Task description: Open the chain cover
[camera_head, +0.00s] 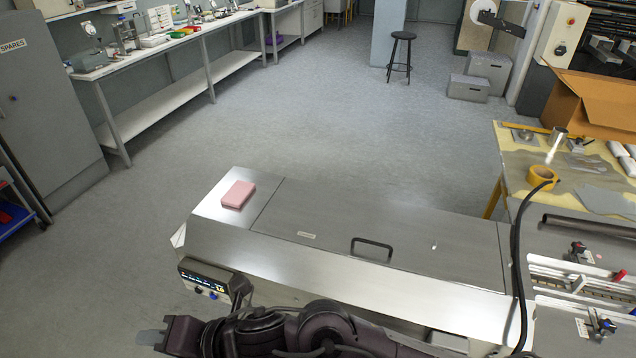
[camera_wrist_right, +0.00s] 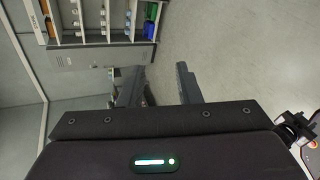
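The chain cover (camera_head: 330,222) is a long flat stainless steel lid on top of the machine, lying closed. A dark bar handle (camera_head: 372,246) stands on it near its front edge. My right gripper (camera_head: 150,338) is in front of the machine at the lower left, away from the handle and touching nothing visible. In the right wrist view its two fingers (camera_wrist_right: 160,88) stand apart with nothing between them. My left gripper is in neither view.
A pink block (camera_head: 238,195) lies on the machine top left of the cover. A control panel (camera_head: 206,282) juts out near my right gripper. A cluttered table (camera_head: 510,165) stands at right.

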